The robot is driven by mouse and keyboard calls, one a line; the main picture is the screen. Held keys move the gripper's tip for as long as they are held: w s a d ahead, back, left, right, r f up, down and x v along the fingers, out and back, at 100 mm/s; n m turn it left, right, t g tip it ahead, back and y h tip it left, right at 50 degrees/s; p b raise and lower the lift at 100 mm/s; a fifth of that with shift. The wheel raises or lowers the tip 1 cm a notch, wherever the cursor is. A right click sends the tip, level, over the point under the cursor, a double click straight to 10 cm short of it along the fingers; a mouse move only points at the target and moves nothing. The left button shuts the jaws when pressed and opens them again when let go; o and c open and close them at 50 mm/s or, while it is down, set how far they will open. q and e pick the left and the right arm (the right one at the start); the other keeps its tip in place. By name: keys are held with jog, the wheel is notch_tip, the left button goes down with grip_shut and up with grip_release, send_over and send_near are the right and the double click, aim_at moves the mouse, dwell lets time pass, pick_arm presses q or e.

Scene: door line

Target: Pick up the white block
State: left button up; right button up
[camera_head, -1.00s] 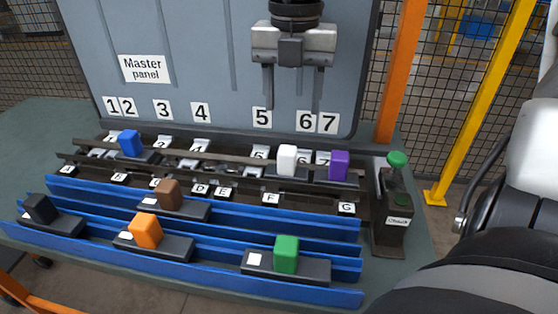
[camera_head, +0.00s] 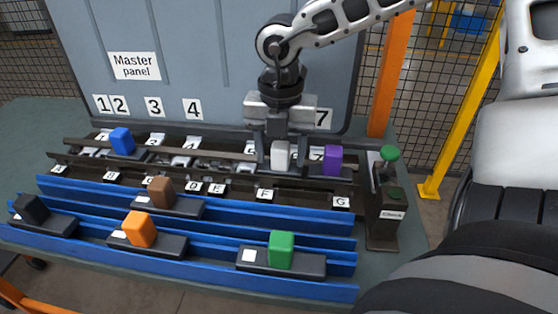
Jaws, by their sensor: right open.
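The white block (camera_head: 280,155) stands upright in the dark rail at the back of the bench, just left of the purple block (camera_head: 332,160). My right gripper (camera_head: 279,160) points down over the white block, with its fingers on either side of it. The jaws are open. Whether a finger touches the block cannot be told. The gripper's body covers number labels on the panel behind. My left gripper does not show.
A blue block (camera_head: 122,142) stands at the rail's left. Brown (camera_head: 161,191), black (camera_head: 32,209), orange (camera_head: 139,229) and green (camera_head: 281,250) blocks sit on dark carriers among blue rails in front.

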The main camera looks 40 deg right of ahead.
grip_shut()
jog(key=shift+r, duration=0.1)
